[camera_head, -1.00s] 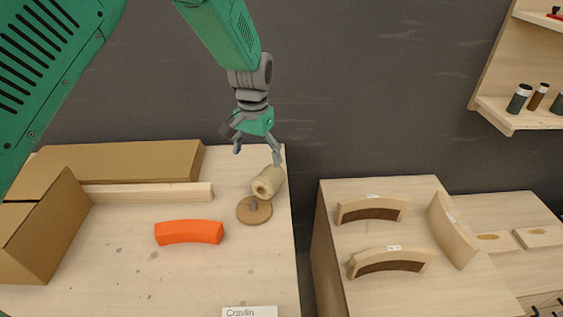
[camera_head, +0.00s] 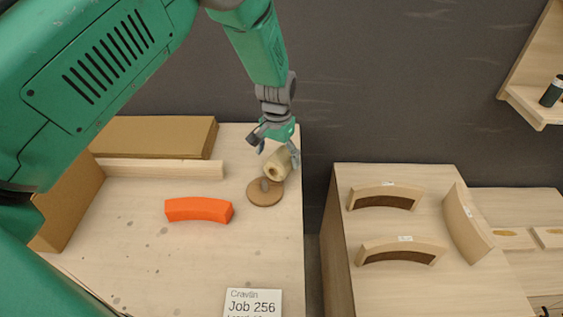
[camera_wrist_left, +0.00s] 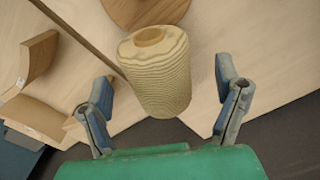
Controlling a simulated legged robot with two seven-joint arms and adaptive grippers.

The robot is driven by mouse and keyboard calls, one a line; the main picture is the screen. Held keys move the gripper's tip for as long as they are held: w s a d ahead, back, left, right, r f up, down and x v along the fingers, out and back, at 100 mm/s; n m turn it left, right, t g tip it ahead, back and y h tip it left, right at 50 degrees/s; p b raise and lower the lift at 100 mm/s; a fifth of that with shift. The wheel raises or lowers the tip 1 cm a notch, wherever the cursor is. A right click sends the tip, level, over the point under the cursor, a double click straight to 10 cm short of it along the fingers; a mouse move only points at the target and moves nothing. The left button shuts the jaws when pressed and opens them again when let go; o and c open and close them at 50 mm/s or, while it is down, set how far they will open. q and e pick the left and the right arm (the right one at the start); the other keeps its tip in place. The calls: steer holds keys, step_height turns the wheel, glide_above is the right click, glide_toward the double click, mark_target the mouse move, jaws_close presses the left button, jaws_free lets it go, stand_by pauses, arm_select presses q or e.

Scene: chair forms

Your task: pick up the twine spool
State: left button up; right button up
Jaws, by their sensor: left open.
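My left gripper (camera_head: 277,150) is open and comes down from above, one finger on each side of the spool. The wrist view shows the open fingers (camera_wrist_left: 168,105) as well. In the head view the gripper partly hides the spool's far end. My right gripper is not in view.
A round wooden disc with a stub (camera_head: 265,193) lies just in front of the spool. An orange curved block (camera_head: 199,210), a cardboard box (camera_head: 155,137) and a sign (camera_head: 254,304) are on the same table. A second table (camera_head: 400,220) with curved wooden pieces stands right, across a gap.

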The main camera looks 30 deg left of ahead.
mark_target(279, 156)
arm_select(q)
steer(key=f, duration=0.4)
steer(key=shift+d+f, duration=0.15)
steer(key=shift+d, duration=0.1)
steer(key=shift+a, duration=0.15)
steer(key=c, duration=1.3)
steer(key=shift+c, duration=0.2)
step_height(279, 156, up, 10)
steer(key=shift+r, duration=0.1)
